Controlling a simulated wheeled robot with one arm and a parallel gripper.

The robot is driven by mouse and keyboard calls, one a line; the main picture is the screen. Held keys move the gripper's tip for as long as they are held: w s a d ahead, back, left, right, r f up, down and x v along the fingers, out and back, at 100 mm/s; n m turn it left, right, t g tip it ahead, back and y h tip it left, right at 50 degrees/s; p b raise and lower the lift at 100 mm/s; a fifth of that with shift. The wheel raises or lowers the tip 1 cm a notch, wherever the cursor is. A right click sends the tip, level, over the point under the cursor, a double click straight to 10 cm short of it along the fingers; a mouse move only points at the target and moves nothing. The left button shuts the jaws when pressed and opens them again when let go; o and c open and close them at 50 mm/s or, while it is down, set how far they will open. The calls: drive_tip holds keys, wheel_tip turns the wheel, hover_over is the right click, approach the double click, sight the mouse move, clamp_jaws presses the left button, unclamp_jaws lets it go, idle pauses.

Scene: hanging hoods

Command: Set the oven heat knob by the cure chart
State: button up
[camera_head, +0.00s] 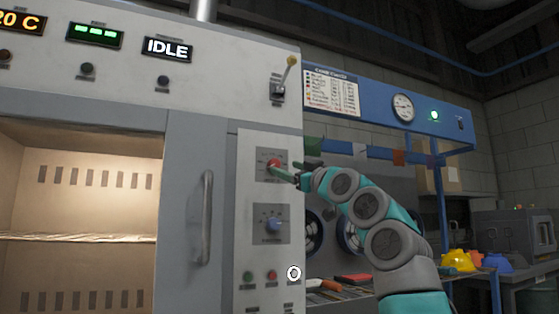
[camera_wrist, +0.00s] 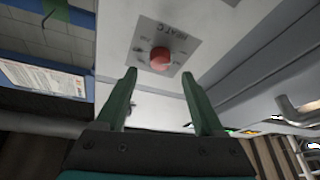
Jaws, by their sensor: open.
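The red heat knob (camera_head: 273,164) sits on a grey plate on the oven's front panel. It also shows in the wrist view (camera_wrist: 160,59), on a plate with upside-down lettering that seems to read HEAT C. My gripper (camera_wrist: 159,73) is open and its green fingers point at the knob. The knob appears centred between the fingertips and a little beyond them. In the head view my gripper (camera_head: 288,174) is close to the knob's right side; contact cannot be told. The cure chart (camera_head: 332,92) hangs right of the oven, its small text unreadable.
A blue knob (camera_head: 273,224) sits below the red one. The oven display (camera_head: 167,49) reads IDLE. A lever (camera_head: 281,85) stands above the panel, and a vertical door handle (camera_head: 207,218) is left of it. A bench with coloured hoods (camera_head: 459,261) is at right.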

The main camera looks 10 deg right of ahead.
sight(276, 165)
drive_tip(key=p+x, duration=0.3)
drive_tip(key=x, duration=0.1)
drive_tip(key=shift+r, duration=0.2)
drive_tip(key=shift+w+a, duration=0.2)
drive_tip(key=shift+w, duration=0.1)
clamp_jaws()
